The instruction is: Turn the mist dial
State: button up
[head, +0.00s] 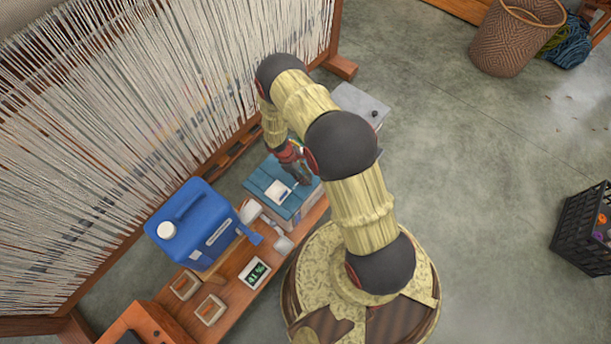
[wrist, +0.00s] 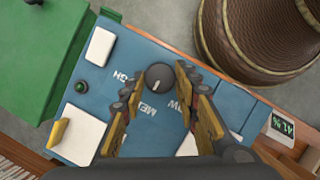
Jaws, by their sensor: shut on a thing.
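The mist dial (wrist: 158,77) is a small round dark knob on a blue panel (wrist: 165,55) in the wrist view. White words around it read HIGH, MED and LOW, partly covered by my fingers. My gripper (wrist: 159,76) is shut on the dial, with one fingertip on each side of it. In the head view the panel is the top of a blue box (head: 265,177) on a low wooden bench. My gripper (head: 301,180) is over it, and the dial is hidden there.
A blue jug (head: 195,225) and a small meter with a lit display (head: 255,272) stand left of the box. A loom with pale threads (head: 150,110) rises behind. A green box (wrist: 40,55) stands beside the panel. The floor at right is mostly clear.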

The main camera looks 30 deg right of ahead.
dwell(0.3)
jog(key=m+b, duration=0.1)
jog(key=m, duration=0.2)
jog(key=m+g+y, duration=0.1)
jog(key=m, duration=0.1)
jog(key=shift+w+d+m+y+b, duration=0.2)
jog(key=shift+m+y+b, duration=0.1)
jog(key=shift+m+b, duration=0.1)
jog(key=m+y, duration=0.1)
jog(key=m, duration=0.2)
jog(key=m+y+b, duration=0.1)
jog(key=m, duration=0.2)
jog(key=shift+d+g, duration=0.15)
jog(key=shift+g, duration=0.15)
jog(key=o, duration=1.1)
jog(key=shift+o, duration=0.2)
jog(key=v, duration=1.2)
jog(key=shift+d, duration=0.25)
